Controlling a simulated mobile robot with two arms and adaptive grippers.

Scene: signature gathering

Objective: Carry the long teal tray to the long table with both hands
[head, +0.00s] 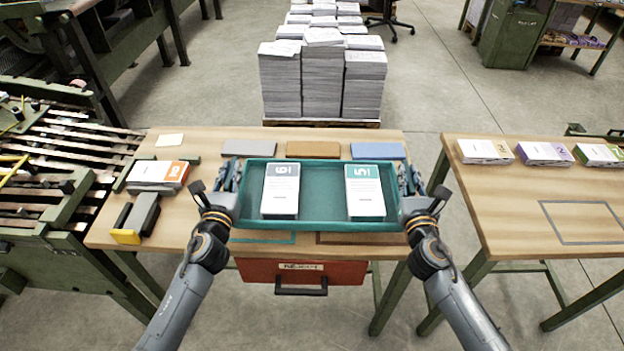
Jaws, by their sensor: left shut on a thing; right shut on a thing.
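The long teal tray (322,174) is held level between my two grippers in the head view, over the front part of the wooden table in front of me. Two stacks of printed sheets lie in it: one marked 6 (281,190) at the left and one marked 5 (365,191) at the right. My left gripper (235,184) is shut on the tray's left end. My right gripper (407,184) is shut on its right end. The tray hides part of the tabletop, so I cannot tell its exact height. Another wooden table (510,200) stands at the right.
The right table bears several stacks (545,153) along its back and a dark outlined rectangle (580,222). A gap separates the two tables. A red drawer (300,271) hangs under the near table. Tall paper piles (322,75) stand behind. A green machine (50,190) is at the left.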

